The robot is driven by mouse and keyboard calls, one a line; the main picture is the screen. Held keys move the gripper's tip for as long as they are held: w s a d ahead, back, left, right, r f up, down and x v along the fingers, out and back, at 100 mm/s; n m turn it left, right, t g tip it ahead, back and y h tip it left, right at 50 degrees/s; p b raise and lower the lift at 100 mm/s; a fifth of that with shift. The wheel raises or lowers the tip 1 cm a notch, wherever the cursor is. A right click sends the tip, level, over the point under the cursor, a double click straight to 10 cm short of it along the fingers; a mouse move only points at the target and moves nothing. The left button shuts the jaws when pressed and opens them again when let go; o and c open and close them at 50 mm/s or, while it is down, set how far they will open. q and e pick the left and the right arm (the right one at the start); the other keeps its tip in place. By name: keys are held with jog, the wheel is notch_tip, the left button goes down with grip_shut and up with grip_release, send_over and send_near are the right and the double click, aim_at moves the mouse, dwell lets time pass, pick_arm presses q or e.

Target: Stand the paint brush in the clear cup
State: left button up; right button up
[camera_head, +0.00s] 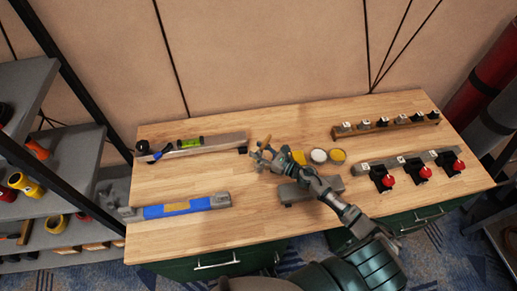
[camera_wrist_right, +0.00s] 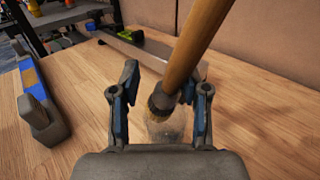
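The paint brush (camera_wrist_right: 193,50) has a wooden handle and a dark metal collar. It stands tilted, handle up, between the fingers of my right gripper (camera_wrist_right: 160,95) in the right wrist view. The right gripper is open, with a clear gap between its left finger and the brush; the right finger is close beside the collar. The clear cup (camera_wrist_right: 165,131) shows faintly below the collar, and the brush's lower end appears to be in it, though the bristles are hard to make out. In the head view the right gripper (camera_head: 262,157) is over the table's middle, by the brush handle (camera_head: 265,142). My left gripper is not in view.
White (camera_head: 318,155) and yellow (camera_head: 338,155) paint pots stand right of the gripper. A grey block (camera_head: 300,192) lies under my right arm. A blue level-like tool (camera_head: 180,208) lies front left. Red-button switches (camera_head: 424,172) are at the right. The wooden tabletop (camera_head: 235,235) is clear in front.

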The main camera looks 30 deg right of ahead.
jog(key=shift+w+d, duration=0.2)
jog(key=shift+d, duration=0.2)
jog(key=shift+s+d+r, duration=0.1)
jog(key=shift+d+r, duration=0.05)
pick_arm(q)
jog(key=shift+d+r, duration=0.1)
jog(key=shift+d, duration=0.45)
pick_arm(e)
jog(key=v, duration=1.1)
jog(key=shift+s+d+f, duration=0.2)
jog(key=shift+s+f, duration=0.05)
jog(key=shift+s, duration=0.1)
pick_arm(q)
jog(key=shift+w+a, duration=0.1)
pick_arm(e)
jog(key=shift+a, duration=0.2)
jog(key=shift+d, duration=0.2)
